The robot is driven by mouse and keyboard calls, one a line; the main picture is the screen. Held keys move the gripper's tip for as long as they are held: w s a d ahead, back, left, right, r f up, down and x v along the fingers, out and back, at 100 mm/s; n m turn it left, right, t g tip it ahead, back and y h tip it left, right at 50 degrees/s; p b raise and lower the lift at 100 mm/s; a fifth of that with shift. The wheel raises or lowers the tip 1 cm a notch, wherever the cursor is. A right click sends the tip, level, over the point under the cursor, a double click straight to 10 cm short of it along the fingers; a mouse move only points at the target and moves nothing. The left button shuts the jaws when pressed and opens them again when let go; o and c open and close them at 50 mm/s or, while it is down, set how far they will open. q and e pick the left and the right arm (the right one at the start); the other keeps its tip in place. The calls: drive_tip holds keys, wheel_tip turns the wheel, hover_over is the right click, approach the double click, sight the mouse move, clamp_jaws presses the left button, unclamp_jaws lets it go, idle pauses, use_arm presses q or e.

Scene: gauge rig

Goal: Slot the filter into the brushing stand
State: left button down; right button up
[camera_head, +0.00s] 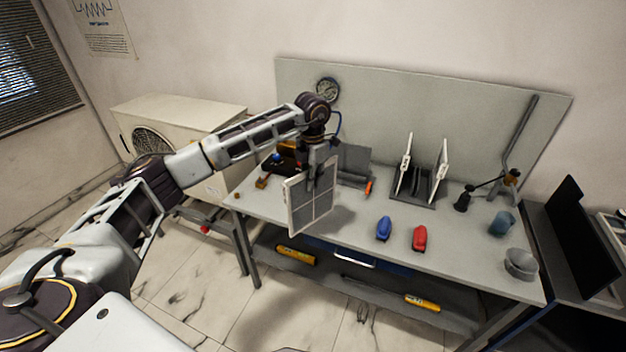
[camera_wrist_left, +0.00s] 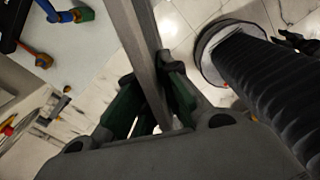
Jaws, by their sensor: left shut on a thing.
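The filter (camera_head: 311,199) is a flat grey mesh panel with a white frame. My left gripper (camera_head: 318,170) is shut on its top edge and holds it upright over the front left part of the bench. In the left wrist view the filter (camera_wrist_left: 147,60) shows edge-on between the fingers of the left gripper (camera_wrist_left: 152,98). The brushing stand (camera_head: 425,186) seems to be the dark base with two upright white-edged plates, on the right half of the bench, well right of the filter. My right gripper is not in view.
On the bench (camera_head: 350,222) stand a blue object (camera_head: 383,229), a red object (camera_head: 419,238), a blue cup (camera_head: 502,224), a grey bowl (camera_head: 520,264) and a dark lamp-like tool (camera_head: 462,201). An open toolbox lies behind my left gripper. The bench middle between filter and stand is mostly clear.

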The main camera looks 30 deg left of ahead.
use_arm(q)
drive_tip(key=shift+s+a+n, duration=0.1)
drive_tip(key=shift+s+n, duration=0.05)
drive_tip(key=shift+n, duration=3.6)
drive_tip(key=shift+s+a+n, duration=0.1)
drive_tip(key=shift+s+n, duration=0.1)
drive_tip(key=shift+n, duration=3.5)
drive_tip(key=shift+s+n, duration=0.15)
drive_tip(key=shift+n, duration=3.6)
drive_tip(key=shift+n, duration=0.4)
